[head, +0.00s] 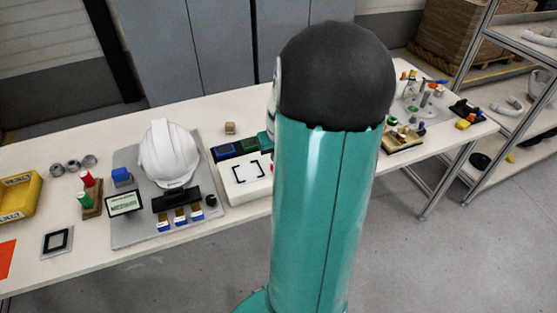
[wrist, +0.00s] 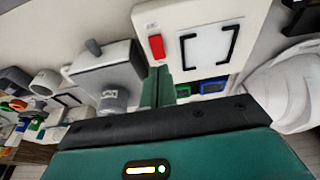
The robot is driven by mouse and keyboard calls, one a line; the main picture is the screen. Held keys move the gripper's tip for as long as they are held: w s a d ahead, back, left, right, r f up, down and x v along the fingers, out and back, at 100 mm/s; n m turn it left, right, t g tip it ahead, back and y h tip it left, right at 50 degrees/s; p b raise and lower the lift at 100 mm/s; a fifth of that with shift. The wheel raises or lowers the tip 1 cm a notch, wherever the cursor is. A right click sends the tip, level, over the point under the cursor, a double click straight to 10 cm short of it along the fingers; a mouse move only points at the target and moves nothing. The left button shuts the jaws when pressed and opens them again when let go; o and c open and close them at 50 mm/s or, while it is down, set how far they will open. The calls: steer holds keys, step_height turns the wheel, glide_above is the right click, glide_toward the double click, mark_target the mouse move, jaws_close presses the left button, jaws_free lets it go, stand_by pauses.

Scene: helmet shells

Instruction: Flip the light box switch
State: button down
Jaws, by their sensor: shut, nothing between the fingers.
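The light box (head: 235,188) is a white box with black corner marks on its top, on the table right of the helmet in the head view. My arm hides its right end. In the wrist view the light box (wrist: 222,22) is at the top centre, with its red switch (wrist: 157,47) on the left part of its face. My gripper (wrist: 158,76) is shut and empty. Its teal fingertips appear just below the red switch in the wrist view; I cannot tell whether they touch it. In the head view the gripper is mostly hidden behind my arm.
A white helmet (head: 168,155) stands on a grey board left of the light box. Green and blue bins (head: 224,152) sit behind the box. In the wrist view a grey device with a knob (wrist: 106,72) is close left of my fingers.

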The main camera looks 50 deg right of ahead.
steer(key=s+a+v, duration=0.1)
steer(key=v, duration=0.8)
steer(key=shift+s, duration=0.25)
steer(key=w+a+r+n+t, duration=0.1)
steer(key=w+a+r+n, duration=0.15)
steer(key=a, duration=0.75)
steer(key=w+a+r+n, duration=0.1)
steer(key=a+r, duration=0.3)
steer(key=a, duration=0.5)
steer(key=s+a+r+n+t, duration=0.1)
steer(key=s+a, duration=0.2)
steer(key=a, duration=0.4)
steer(key=s+a+r+n+t+y, duration=0.1)
steer(key=s+a, duration=0.2)
steer(key=a, duration=0.5)
steer(key=shift+r+n, duration=0.15)
steer(key=shift+n, duration=0.1)
